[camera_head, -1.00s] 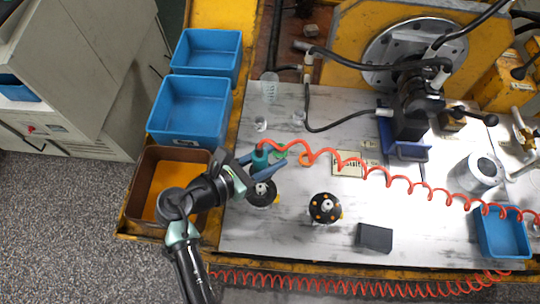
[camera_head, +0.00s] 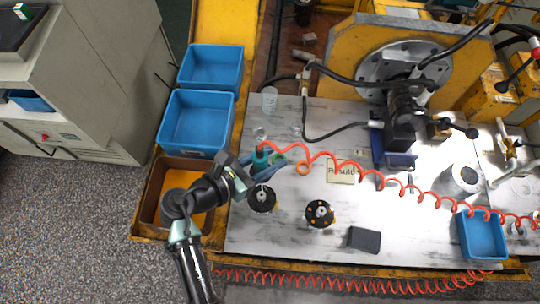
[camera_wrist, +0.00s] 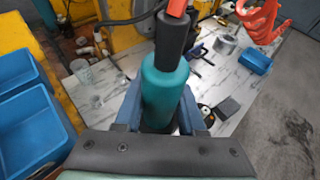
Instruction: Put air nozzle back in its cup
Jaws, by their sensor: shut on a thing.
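The air nozzle (camera_head: 261,158) has a teal body with a dark neck, and an orange coiled hose runs from its top. It also shows large and roughly upright in the wrist view (camera_wrist: 165,92). My gripper (camera_head: 264,168) is shut on the teal body, with one blue finger on each side. A clear cup (camera_head: 269,101) stands near the back left edge of the worktop, behind the gripper and apart from it. The cup also shows at the left in the wrist view (camera_wrist: 82,72).
Two blue bins (camera_head: 194,121) and a brown bin (camera_head: 150,205) stand left of the worktop. Two round black parts (camera_head: 320,213) and a dark block (camera_head: 364,240) lie in front. Small clear items stand near the nozzle. The orange hose (camera_head: 375,179) crosses the worktop rightward.

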